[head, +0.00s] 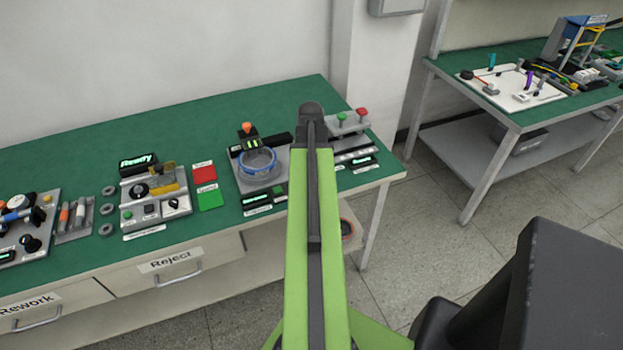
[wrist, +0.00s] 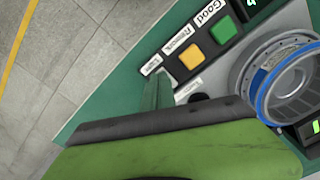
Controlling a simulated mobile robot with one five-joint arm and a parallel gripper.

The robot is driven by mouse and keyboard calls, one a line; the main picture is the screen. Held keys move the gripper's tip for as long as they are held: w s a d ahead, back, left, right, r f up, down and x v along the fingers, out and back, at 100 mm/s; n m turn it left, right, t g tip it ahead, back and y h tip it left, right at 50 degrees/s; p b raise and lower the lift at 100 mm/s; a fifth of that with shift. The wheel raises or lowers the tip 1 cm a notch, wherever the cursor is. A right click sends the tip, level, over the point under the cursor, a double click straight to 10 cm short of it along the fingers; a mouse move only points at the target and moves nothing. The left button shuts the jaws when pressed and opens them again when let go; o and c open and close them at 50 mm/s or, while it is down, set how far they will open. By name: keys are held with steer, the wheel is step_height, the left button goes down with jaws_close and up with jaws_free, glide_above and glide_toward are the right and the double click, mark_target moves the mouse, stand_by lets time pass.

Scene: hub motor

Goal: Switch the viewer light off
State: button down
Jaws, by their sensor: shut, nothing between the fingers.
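The inspection viewer stands near the right end of the green bench in the head view, with a blue-rimmed ring (head: 257,161) in it. In the wrist view the silver ring with its blue rim (wrist: 284,82) is at the right. My gripper (wrist: 157,90) is shut and empty at the panel's lower left edge. In the head view my arm hides it.
Left along the bench (head: 90,165) are a "Ready" unit (head: 150,195), red and green cards (head: 205,185) and several tools. A stand with green and red knobs (head: 350,120) is right of my arm. A second bench (head: 500,110) is at the right, with open floor between.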

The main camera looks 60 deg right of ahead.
steer(key=shift+f, duration=0.1)
step_height(320, 180, up, 7)
steer(key=p, duration=0.7)
stand_by(0.4)
steer(key=w+a+n, duration=0.5)
steer(key=w+a, duration=1.2)
steer(key=a, duration=0.2)
steer(key=w+a+n, duration=0.2)
steer(key=a+n, duration=0.2)
steer(key=a, duration=1.1)
steer(key=w+a+n, duration=0.2)
steer(key=a+n, duration=0.2)
steer(key=a, duration=1.1)
steer(key=shift+w, duration=0.4)
